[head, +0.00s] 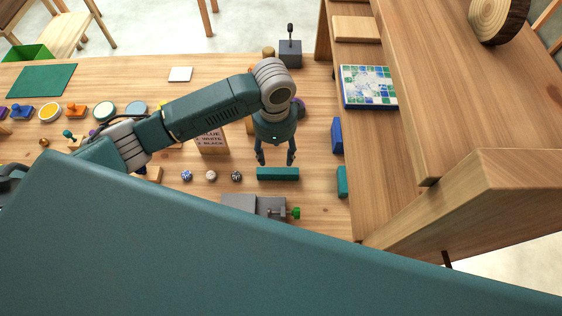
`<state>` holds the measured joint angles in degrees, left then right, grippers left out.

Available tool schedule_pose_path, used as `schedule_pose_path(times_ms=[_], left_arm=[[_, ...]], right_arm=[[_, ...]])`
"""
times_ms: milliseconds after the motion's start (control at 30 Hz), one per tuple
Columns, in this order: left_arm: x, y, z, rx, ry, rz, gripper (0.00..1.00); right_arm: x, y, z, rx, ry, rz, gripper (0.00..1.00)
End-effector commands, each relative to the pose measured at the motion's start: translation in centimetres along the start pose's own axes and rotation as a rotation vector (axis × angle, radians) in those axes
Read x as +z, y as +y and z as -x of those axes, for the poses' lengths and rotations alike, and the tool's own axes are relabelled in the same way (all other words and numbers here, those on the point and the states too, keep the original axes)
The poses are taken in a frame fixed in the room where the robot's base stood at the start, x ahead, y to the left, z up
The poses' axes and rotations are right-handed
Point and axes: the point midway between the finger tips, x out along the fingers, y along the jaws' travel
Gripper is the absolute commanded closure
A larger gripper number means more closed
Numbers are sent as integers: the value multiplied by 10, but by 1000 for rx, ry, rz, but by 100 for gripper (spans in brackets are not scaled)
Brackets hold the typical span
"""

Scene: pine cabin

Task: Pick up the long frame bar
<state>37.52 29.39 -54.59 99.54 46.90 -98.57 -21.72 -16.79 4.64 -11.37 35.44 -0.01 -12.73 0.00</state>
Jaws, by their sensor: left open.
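A teal bar (278,174) lies flat on the wooden table, its long side running left to right; it looks like the long frame bar. My left gripper (276,162) points down with its two fingers apart, just behind the bar in the head view. I see nothing between the fingers. The height of the fingertips above the table, and whether they touch the bar, I cannot tell. My right gripper is not in view.
A shorter teal block (342,182) and a blue block (337,136) stand near the table's right edge, beside a wooden shelf (420,110). A grey vise (255,205) with a green knob is in front of the bar. Small patterned balls (211,175) lie to the left.

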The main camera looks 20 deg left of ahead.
Motion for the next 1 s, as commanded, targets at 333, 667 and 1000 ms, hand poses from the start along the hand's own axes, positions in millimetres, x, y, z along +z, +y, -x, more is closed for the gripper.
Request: schedule_pose_path(times_ms=[333,667,1000], left_arm=[[0,2,-41,1,-2,-1,47],[-4,9,-84,3,-4,1,47],[-4,9,-93,0,-1,0,49]], right_arm=[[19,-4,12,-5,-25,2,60],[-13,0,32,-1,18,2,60],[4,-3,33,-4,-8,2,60]])
